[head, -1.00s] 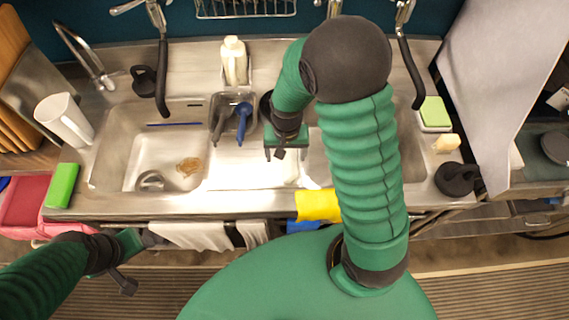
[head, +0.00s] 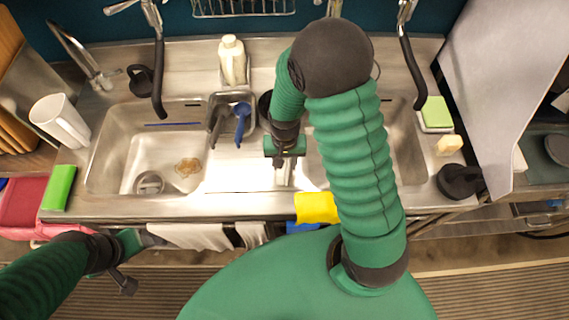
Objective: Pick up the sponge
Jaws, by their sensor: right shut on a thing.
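A light green sponge (head: 436,112) lies in a small white holder at the right rear of the counter. A pale yellow sponge-like block (head: 449,145) lies just in front of it. A bright green block (head: 59,187), perhaps also a sponge, is on the counter's left end. My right gripper (head: 284,160) points down over the middle of the sink unit, well left of the green sponge. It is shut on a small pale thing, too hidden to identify. My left gripper (head: 142,241) is low at the counter's front edge; its jaw opening is unclear.
The left basin (head: 130,150) holds a brown patch near its drain. A caddy with brushes (head: 231,98) and a soap bottle (head: 232,60) stand mid-counter. A yellow cloth (head: 316,208) hangs in front. A grey panel (head: 478,80) bounds the right.

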